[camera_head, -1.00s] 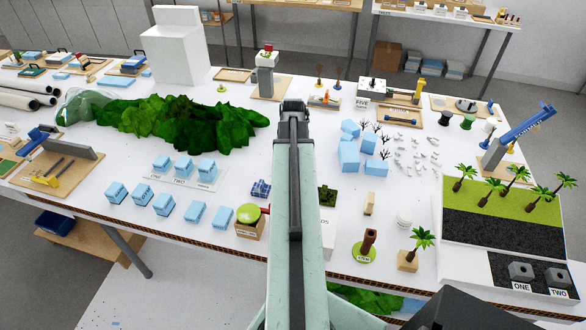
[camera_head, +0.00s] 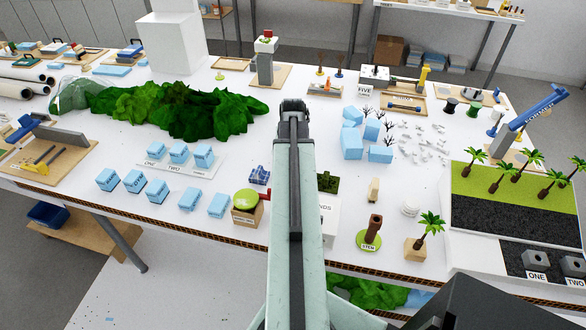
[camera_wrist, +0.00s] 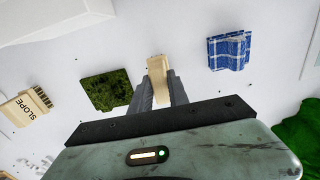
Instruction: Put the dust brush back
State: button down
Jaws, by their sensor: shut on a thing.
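My gripper (camera_wrist: 160,77) is shut on a pale wooden piece in the wrist view, which I take to be the dust brush (camera_wrist: 156,64). Its far end sticks out beyond the fingertips. Its lower part is hidden between the fingers, and I see no bristles. The held thing appears over the white tabletop; I cannot tell whether it touches it. In the head view my arm points away over the table, and its end hides the fingers and the held thing. No labelled place for the brush is readable.
A dark green mat (camera_wrist: 106,90) and a blue checked piece (camera_wrist: 229,50) lie on either side of my gripper in the wrist view. A wooden block marked SLOPE (camera_wrist: 26,106) is at left. Green hills (camera_head: 185,108) and blue houses (camera_head: 157,190) stand left; palm trees (camera_head: 520,174) stand right.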

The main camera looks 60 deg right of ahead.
jog(key=shift+f, duration=0.3)
dwell(0.6)
jog(key=c, duration=1.2)
grip_release()
jog(key=shift+r, duration=0.15)
notch_tip(320, 180, up, 8)
jog(key=p, duration=0.7)
jog(key=shift+p, duration=0.35)
jog(key=shift+f, duration=0.2)
